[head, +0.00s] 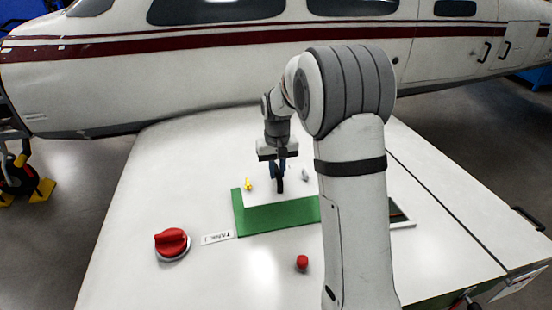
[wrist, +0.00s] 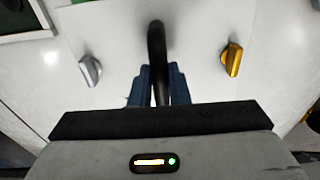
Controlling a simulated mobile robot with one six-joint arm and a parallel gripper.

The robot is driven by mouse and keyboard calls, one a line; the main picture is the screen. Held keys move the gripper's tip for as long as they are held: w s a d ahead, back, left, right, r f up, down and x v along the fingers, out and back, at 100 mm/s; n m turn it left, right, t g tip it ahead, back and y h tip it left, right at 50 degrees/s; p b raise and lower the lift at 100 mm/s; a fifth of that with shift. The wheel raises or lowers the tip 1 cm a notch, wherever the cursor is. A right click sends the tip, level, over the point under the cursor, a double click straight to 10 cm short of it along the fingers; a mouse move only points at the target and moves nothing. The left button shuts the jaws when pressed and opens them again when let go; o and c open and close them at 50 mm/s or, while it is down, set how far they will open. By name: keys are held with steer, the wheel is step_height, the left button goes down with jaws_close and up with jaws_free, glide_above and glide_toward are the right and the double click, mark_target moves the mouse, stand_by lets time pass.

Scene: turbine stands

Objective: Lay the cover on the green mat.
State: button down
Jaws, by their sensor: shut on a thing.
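The cover (head: 262,196) is a white plate with a black upright handle (wrist: 157,50), a yellow latch (head: 248,184) on one side and a grey latch (head: 305,175) on the other. Both latches also show in the wrist view, grey (wrist: 91,70) and yellow (wrist: 232,60). My gripper (head: 279,174) is shut on the black handle, its blue fingers on either side of it. The green mat (head: 270,219) lies on the white surface. The cover overlaps its back part, while a green strip shows in front and at the left. I cannot tell whether the cover touches the mat.
A red knob (head: 172,242) and a white label (head: 217,238) are at the left. A small red piece (head: 302,263) lies in front of the mat. A pale-rimmed tray (head: 404,225) is partly behind my arm. The aircraft (head: 200,60) stands behind.

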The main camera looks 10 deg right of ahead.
mark_target(277, 190)
steer(key=shift+w+a+f, duration=0.1)
steer(key=shift+a+f, duration=0.1)
steer(key=shift+f, duration=0.1)
step_height(277, 190, down, 8)
steer(key=b, duration=0.5)
steer(key=shift+d+r, duration=0.15)
steer(key=shift+r, duration=0.05)
steer(key=shift+f+b, duration=0.25)
steer(key=shift+b, duration=0.1)
steer(key=c, duration=1.3)
jaws_free()
steer(key=shift+o, duration=0.8)
steer(key=shift+r, duration=0.1)
steer(key=shift+r+p, duration=2.15)
steer(key=shift+r, duration=1.25)
steer(key=shift+r, duration=0.1)
